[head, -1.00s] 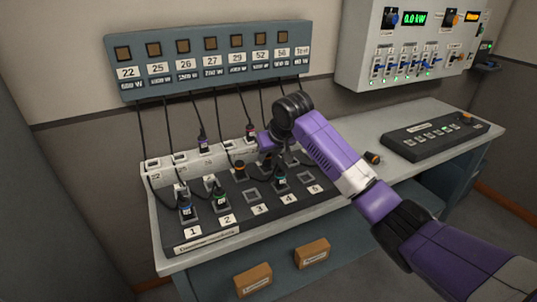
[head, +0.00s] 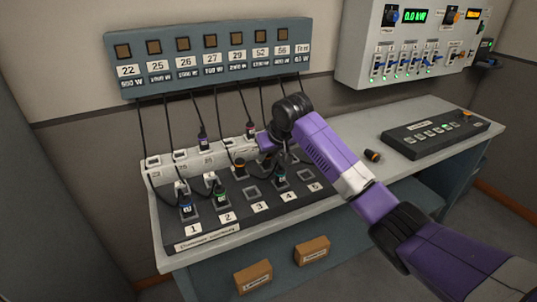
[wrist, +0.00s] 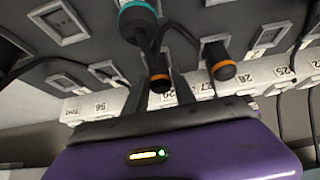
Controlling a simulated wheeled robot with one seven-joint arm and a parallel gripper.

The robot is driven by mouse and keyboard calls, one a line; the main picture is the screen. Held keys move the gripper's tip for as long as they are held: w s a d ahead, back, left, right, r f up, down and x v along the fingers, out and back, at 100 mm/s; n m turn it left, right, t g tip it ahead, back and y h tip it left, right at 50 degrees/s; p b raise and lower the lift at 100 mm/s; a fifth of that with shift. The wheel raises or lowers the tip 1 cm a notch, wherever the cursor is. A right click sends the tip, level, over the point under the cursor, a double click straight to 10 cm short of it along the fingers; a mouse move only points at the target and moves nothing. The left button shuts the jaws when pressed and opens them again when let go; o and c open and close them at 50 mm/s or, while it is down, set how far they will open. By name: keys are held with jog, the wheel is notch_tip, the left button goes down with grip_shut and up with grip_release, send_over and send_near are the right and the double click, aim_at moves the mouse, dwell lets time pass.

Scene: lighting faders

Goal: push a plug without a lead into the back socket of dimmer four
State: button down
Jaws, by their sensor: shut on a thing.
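My gripper (wrist: 161,82) is shut on a black plug with an orange ring (wrist: 158,66), end-on between the fingers. No lead clearly comes from it. The gripper also shows in the head view (head: 275,152), above the back of the dimmer board (head: 237,222), around dimmer four. It hides the back socket there, so I cannot tell whether the plug is seated. A teal-ringed plug (head: 279,177) sits in dimmer four's front socket; in the wrist view (wrist: 138,18) it is just beyond the held plug. Another orange-ringed plug (wrist: 220,62) stands beside, at dimmer three's back.
Leads hang from the numbered wall box (head: 210,62) to the white back strip (head: 165,160). Plugs fill the front sockets of dimmers one (head: 186,209) and two (head: 219,200). A loose orange-ringed plug (head: 372,155) lies on the bench, left of the control desk (head: 440,135).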

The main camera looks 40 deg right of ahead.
jog(key=c, duration=0.9)
grip_release()
jog(key=shift+c, duration=0.2)
jog(key=v, duration=0.7)
jog(key=shift+s+r, duration=0.2)
jog(key=shift+r, duration=0.15)
